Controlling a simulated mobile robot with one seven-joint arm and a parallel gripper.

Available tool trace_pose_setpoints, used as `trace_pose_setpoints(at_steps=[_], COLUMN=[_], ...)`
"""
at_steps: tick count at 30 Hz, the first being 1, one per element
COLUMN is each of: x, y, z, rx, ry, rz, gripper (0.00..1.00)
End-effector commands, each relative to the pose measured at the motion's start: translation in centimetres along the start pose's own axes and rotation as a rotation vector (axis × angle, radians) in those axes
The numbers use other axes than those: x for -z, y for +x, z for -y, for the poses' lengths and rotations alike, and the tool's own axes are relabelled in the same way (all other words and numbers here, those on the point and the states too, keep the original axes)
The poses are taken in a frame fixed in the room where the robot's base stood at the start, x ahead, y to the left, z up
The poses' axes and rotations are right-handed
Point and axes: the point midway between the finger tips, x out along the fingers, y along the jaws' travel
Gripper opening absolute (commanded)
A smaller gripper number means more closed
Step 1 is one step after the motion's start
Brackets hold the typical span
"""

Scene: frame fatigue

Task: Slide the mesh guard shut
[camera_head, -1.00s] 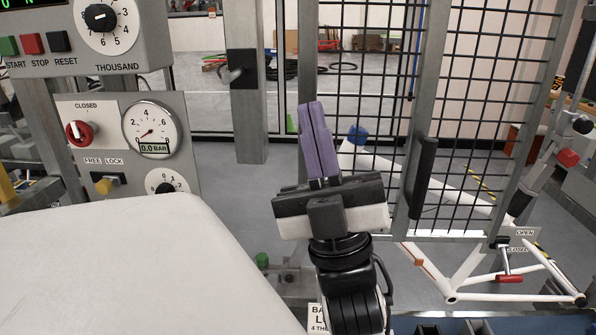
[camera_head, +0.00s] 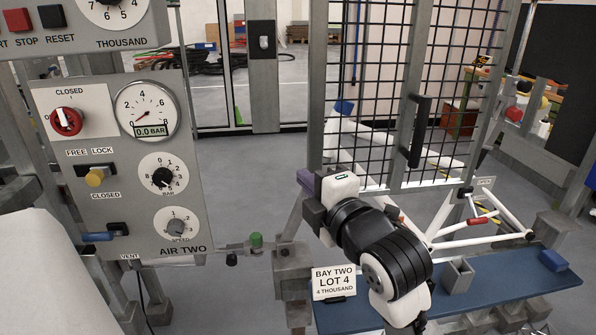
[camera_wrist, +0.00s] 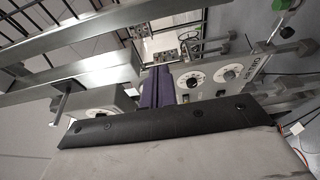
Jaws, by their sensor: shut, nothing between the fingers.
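The mesh guard (camera_head: 408,70) is a black wire grid in a grey metal frame, right of centre in the head view. A black upright handle (camera_head: 418,130) is on one of its grey uprights. A wide gap lies between the guard's left edge and the grey post (camera_head: 263,95) with a dark latch. My gripper (camera_head: 306,181) is low, near the guard's lower left corner in the picture, apart from the handle. Its purple fingers are mostly hidden behind my wrist; in the wrist view the purple fingers (camera_wrist: 157,85) are together and empty.
A control panel (camera_head: 120,165) with dials and a red knob stands at the left. A white bike frame (camera_head: 450,225) is behind and below the mesh. A blue bench top (camera_head: 480,290) with a lot sign (camera_head: 334,284) is at the front right.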

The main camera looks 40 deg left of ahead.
Motion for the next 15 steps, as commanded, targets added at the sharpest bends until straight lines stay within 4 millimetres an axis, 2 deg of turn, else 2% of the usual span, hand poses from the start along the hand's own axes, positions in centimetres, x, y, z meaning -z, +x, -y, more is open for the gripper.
trace_pose_setpoints(at_steps=[12, 14, 15], x=[0.1, -0.1, -1.1], y=[8.5, 9.3, 8.8], z=[-0.3, -0.2, -0.3], rx=[0.002, 0.002, 0.0], ry=[0.005, 0.004, 0.006], rz=[-0.003, -0.001, 0.005], gripper=[0.0, 0.0, 0.0])
